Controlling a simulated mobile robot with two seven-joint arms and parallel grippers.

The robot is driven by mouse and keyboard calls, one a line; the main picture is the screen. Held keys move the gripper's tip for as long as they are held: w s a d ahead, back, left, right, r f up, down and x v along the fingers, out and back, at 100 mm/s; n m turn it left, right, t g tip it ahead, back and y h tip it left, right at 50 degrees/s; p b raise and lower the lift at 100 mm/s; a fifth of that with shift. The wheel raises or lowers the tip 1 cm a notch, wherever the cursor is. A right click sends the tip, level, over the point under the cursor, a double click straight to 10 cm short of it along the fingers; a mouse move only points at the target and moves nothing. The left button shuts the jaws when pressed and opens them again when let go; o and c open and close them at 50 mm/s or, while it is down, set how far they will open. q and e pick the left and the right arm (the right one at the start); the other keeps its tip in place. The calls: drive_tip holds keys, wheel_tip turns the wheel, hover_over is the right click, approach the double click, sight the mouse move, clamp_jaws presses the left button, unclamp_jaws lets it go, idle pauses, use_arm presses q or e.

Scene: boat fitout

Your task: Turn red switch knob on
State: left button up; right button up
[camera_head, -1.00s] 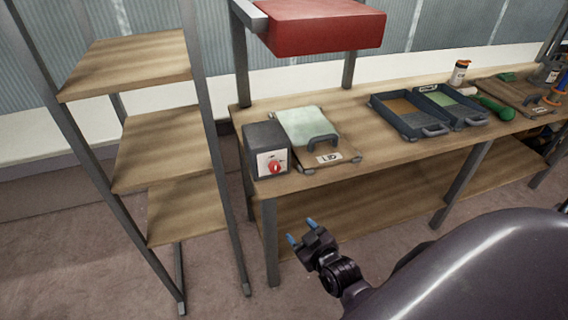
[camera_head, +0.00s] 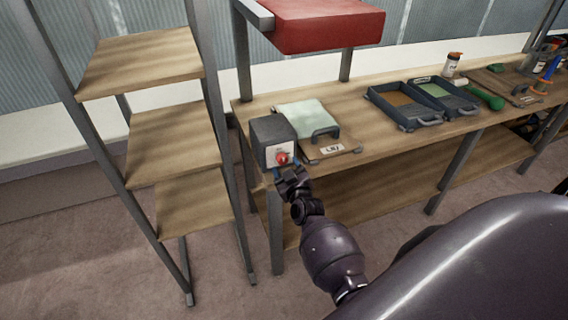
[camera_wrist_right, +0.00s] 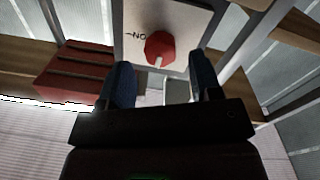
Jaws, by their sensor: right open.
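The red switch knob (camera_head: 282,158) sits on the pale front plate of a dark grey box (camera_head: 270,130) at the left end of the workbench. In the right wrist view the knob (camera_wrist_right: 160,47) shows as a red dial with a pale mark at its lower edge, and lettering reading "ON" stands beside it on the plate (camera_wrist_right: 188,22). My right gripper (camera_head: 285,172) is just below and in front of the knob. Its two blue fingers (camera_wrist_right: 163,85) are apart with nothing between them, and the knob lies beyond their tips. My left gripper is not in view.
Two dark trays (camera_head: 390,112) stand farther right. A stepped wooden shelf (camera_head: 170,140) stands to the left, and a red block (camera_head: 330,27) is above.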

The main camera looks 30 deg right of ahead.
sight(282, 158)
drive_tip(key=shift+x, duration=1.3)
drive_tip(key=c, duration=0.9)
